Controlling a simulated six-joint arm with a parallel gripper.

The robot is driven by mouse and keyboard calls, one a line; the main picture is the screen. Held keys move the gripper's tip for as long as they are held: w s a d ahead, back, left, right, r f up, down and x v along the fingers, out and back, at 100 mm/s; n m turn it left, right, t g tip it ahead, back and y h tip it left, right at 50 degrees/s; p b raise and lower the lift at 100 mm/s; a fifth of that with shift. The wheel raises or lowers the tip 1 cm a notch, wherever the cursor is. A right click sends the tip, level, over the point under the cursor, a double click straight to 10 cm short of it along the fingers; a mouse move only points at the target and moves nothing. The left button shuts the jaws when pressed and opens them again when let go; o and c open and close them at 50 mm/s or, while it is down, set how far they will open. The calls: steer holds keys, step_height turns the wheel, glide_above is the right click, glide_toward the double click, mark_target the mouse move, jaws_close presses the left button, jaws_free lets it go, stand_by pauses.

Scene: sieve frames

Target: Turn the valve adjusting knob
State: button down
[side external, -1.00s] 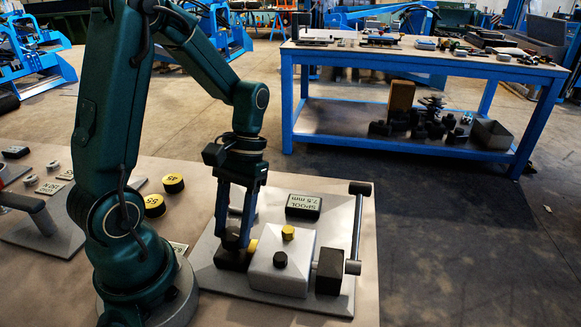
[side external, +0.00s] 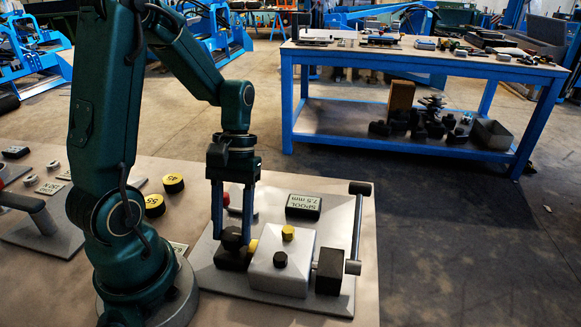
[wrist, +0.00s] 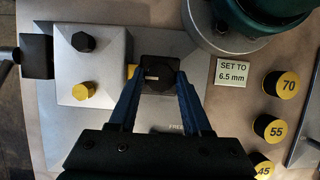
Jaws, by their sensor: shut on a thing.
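The black adjusting knob (side external: 233,240) sits on the left side of the pale valve block (side external: 281,263). In the wrist view, the knob (wrist: 159,66) shows a dark top with a small pale mark between the fingertips. My gripper (side external: 231,234) points down and is shut on the knob, one finger on each side; the wrist view also shows my gripper (wrist: 158,80) there. A display reading "SPOOL 7.5 mm" (side external: 304,206) lies behind the block. A plate reading "SET TO 6.5 mm" (wrist: 233,72) shows in the wrist view.
The block carries a yellow cap (side external: 288,233) and a black cap (side external: 280,259). An upright-looking bar (side external: 357,230) stands at its right. Yellow numbered discs (wrist: 287,86) lie on the bench (side external: 330,310). A blue worktable (side external: 425,65) stands well behind.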

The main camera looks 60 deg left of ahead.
steer(key=shift+c, duration=1.7)
jaws_free()
steer(key=shift+v, duration=2.55)
